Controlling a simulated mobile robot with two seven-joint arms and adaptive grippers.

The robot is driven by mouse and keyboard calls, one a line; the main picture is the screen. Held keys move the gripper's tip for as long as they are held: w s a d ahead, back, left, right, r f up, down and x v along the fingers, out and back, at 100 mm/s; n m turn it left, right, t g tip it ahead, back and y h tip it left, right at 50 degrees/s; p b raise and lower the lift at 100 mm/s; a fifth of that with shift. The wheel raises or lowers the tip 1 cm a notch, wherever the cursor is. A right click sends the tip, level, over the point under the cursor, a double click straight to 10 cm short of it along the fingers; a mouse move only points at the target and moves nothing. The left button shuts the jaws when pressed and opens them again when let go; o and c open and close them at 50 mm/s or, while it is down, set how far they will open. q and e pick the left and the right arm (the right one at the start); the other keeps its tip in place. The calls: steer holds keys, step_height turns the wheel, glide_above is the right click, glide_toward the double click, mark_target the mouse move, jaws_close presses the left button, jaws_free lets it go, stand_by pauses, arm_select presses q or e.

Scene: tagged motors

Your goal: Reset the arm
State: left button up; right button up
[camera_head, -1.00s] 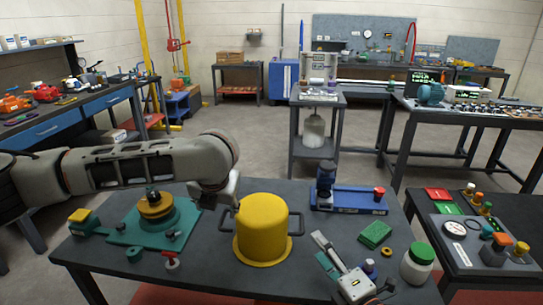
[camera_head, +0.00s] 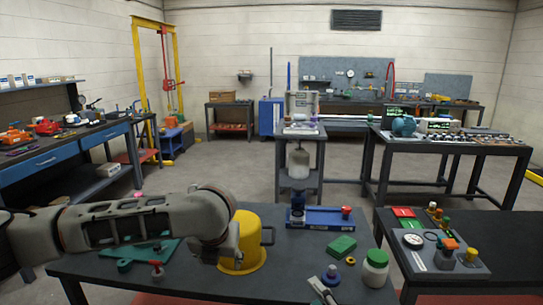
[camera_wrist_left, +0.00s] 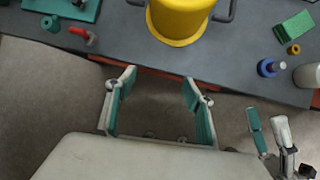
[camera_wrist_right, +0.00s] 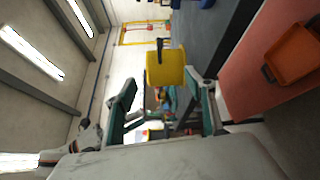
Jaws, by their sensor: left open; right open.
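My left arm reaches in from the left in the head view and covers part of the table and the yellow pot (camera_head: 248,238); its fingers are hidden there. In the left wrist view my left gripper (camera_wrist_left: 158,82) is open and empty, before the table's front edge, with the yellow pot (camera_wrist_left: 181,18) beyond it. My right gripper (camera_head: 324,286) shows at the bottom of the head view, right of the pot. In the right wrist view my right gripper (camera_wrist_right: 163,87) is open and empty, with the yellow pot (camera_wrist_right: 165,68) beyond its fingers.
On the table are a green block (camera_head: 342,246), a white jar with a green lid (camera_head: 375,268), a blue fixture (camera_head: 325,217) and a teal plate (camera_head: 150,250). A second table (camera_head: 500,225) with a grey tray stands right. Open floor lies behind.

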arm_select(q)
steer(key=s+d+f+n+h, duration=0.5)
steer(key=d+f+n, duration=0.2)
steer(key=d, duration=0.2)
steer(key=s+d+f+n+h, duration=0.4)
steer(key=s+d+f+n, duration=0.1)
steer(key=d+f+n, duration=0.3)
steer(key=s+a+f+n+t+y, duration=0.2)
steer(key=s+a+f+n, duration=0.6)
steer(key=a, duration=0.4)
steer(key=s+a+f+n+t+y, duration=0.3)
steer(key=s+a+f+n, duration=0.5)
steer(key=a, duration=0.4)
steer(key=shift+s+a+f+n, duration=0.3)
steer(key=shift+f+n, duration=0.1)
steer(key=shift+n, duration=0.3)
arm_select(e)
steer(key=s+d+f+m+g+h, duration=0.2)
steer(key=s+d+f+m, duration=0.2)
steer(key=s+f+m, duration=0.6)
steer(key=s+d+f+m+g+h, duration=0.2)
steer(key=s+d+f+m+g, duration=0.1)
steer(key=s+f+m, duration=0.7)
step_height(320, 180, down, 3)
steer(key=shift+s+d+f+h, duration=0.1)
steer(key=shift+s+d+h, duration=0.2)
steer(key=shift+s+d, duration=0.5)
